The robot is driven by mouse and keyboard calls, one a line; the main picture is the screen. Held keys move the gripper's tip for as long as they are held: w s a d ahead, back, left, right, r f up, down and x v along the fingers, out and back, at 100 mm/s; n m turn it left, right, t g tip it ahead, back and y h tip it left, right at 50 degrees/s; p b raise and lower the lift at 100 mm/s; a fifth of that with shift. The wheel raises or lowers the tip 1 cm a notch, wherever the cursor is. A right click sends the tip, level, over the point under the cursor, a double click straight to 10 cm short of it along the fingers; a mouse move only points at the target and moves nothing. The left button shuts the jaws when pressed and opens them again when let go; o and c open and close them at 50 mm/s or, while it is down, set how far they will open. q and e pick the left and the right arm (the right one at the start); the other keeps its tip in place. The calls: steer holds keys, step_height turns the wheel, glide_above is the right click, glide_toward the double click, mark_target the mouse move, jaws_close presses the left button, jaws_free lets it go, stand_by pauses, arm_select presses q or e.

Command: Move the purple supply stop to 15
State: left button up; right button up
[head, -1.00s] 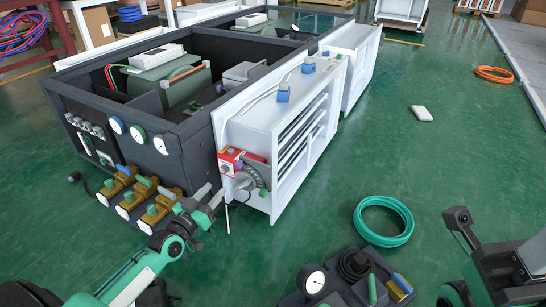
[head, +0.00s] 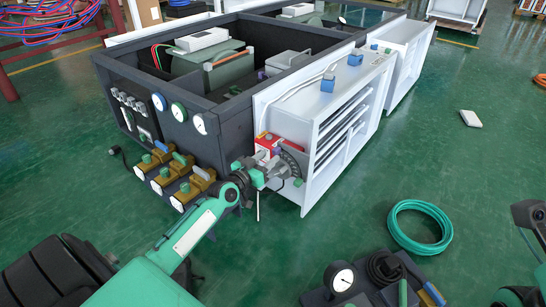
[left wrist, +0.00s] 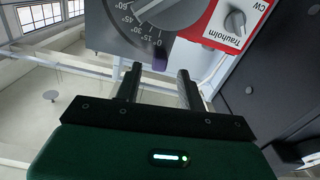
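The purple supply stop (left wrist: 160,58) sits at the rim of a grey dial (left wrist: 150,25), close to the printed 0 mark. In the left wrist view the dial shows upside down, beside a red housing labelled Trauholm (left wrist: 228,22). My left gripper (left wrist: 157,78) is open, with one finger on each side of the stop and a gap to both. My right gripper is not clearly visible; only part of my right arm shows at the right edge.
A white slatted cabinet (head: 315,165) stands right of the actuator. Brass valves (head: 170,173) and round gauges (head: 178,112) are left of it on the dark box. A green hose coil (head: 420,226) and a tool tray (head: 375,297) lie on the floor.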

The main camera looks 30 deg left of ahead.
mark_target(274, 153)
arm_select(q)
steer(key=shift+w+d+b, duration=0.15)
steer(key=shift+w+b, duration=0.3)
steer(key=shift+w, duration=1.3)
jaws_close()
